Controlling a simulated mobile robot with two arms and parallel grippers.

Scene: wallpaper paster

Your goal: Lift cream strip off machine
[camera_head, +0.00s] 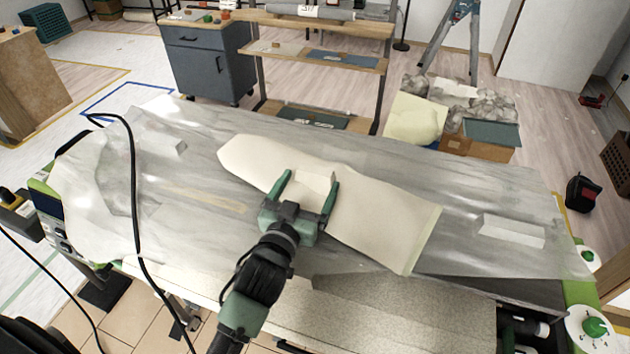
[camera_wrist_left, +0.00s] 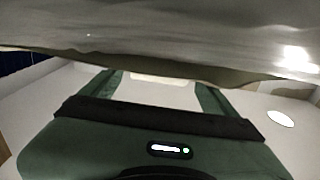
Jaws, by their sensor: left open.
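The cream strip (camera_head: 375,215) lies slantwise across the machine (camera_head: 588,290), on a grey, translucent sheet (camera_head: 500,185) that covers its top. The strip's far left end is rounded and its near right end is cut straight. My left gripper (camera_head: 309,185) is open over the strip's near edge, its two green fingers pointing away from me across it. A paler patch of the strip shows between the fingers. I cannot tell whether the fingers touch the strip. In the left wrist view the open gripper (camera_wrist_left: 158,90) sits below a grey, wavy surface. My right gripper is not in view.
A black cable (camera_head: 135,200) hangs over the machine's left part. A speckled beige panel (camera_head: 400,312) lies along the near side. Behind stand a blue-grey cabinet (camera_head: 208,65), a wooden shelf (camera_head: 312,57) and a cardboard box (camera_head: 478,148). A black-and-red bag (camera_head: 583,193) is on the floor at right.

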